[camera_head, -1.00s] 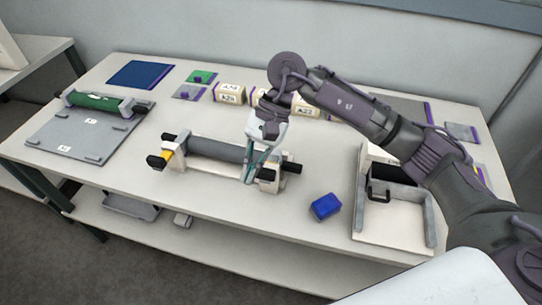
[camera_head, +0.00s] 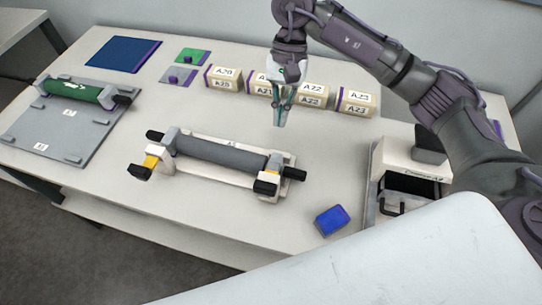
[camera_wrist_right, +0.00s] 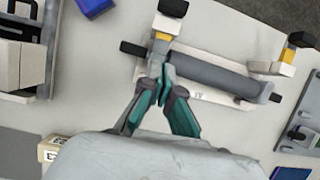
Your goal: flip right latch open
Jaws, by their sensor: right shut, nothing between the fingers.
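A grey roll (camera_head: 220,152) lies across a white stand (camera_head: 222,176) in the middle of the table. The right latch (camera_head: 266,187) is at the stand's right end, its black tip toward the table's front edge. The left latch (camera_head: 140,172) also points its black tip forward, with yellow at its base. My right gripper (camera_head: 279,122) is shut and empty, above the table behind the right end of the stand, apart from the latch. In the wrist view the right latch (camera_wrist_right: 172,8) lies beyond the fingertips (camera_wrist_right: 161,92). My left gripper is out of view.
A blue block (camera_head: 331,220) lies right of the stand near the front edge. Several labelled boxes (camera_head: 223,78) stand behind my gripper. A green roll (camera_head: 80,91) rests on a grey plate at left. A white fixture (camera_head: 398,159) stands at right.

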